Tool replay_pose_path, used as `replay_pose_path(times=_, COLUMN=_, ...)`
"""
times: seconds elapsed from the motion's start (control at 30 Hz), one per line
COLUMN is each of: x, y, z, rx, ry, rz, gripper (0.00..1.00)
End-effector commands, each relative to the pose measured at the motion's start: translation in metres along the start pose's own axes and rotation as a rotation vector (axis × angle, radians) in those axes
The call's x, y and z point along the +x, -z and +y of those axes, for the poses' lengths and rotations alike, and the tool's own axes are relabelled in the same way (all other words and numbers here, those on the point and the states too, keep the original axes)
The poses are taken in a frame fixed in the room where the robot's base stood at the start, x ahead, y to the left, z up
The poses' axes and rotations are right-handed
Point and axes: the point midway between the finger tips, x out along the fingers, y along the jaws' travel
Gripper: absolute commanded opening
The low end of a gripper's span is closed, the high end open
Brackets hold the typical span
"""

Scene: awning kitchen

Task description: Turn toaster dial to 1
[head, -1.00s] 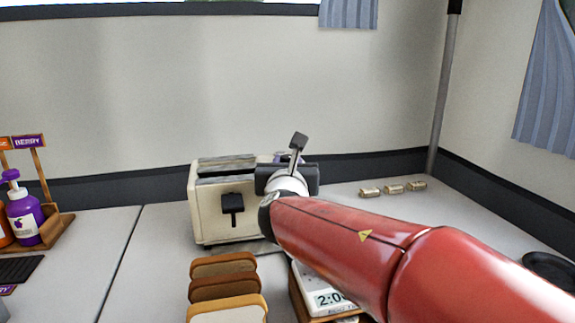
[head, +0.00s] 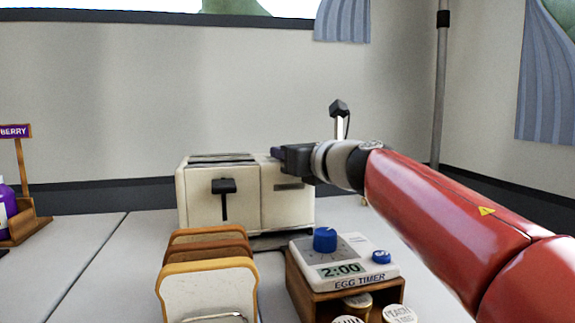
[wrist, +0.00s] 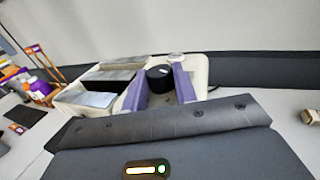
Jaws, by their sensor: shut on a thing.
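The cream toaster (head: 288,208) stands on the counter against the back wall, with a black lever on its front and slots on top. In the wrist view its cream casing (wrist: 201,68) surrounds a round black dial (wrist: 160,72). My gripper (head: 278,153) is at the toaster's top right edge. In the wrist view its two purple fingers (wrist: 158,88) are on either side of the dial, shut on it. The dial is hidden in the head view, and its number markings cannot be read.
A toast rack with bread slices (head: 207,290) stands in front of the toaster. A white egg timer (head: 345,262) reading 2:00 sits on a wooden box to its right, below my arm. A purple bottle (head: 8,208) is far left.

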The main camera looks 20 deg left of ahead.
Motion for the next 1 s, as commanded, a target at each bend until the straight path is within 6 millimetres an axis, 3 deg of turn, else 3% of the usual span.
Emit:
replay_pose_path(times=0.4, x=0.0014, y=0.0018, z=-0.0040, rx=0.000, ry=-0.194, rz=0.002, gripper=0.05)
replay_pose_path(times=0.97, x=0.0005, y=0.0020, z=-0.0035, rx=0.000, ry=-0.226, rz=0.001, gripper=0.05)
replay_pose_path(times=1.0, x=0.0005, y=0.0020, z=-0.0034, rx=0.000, ry=-0.225, rz=0.001, gripper=0.32)
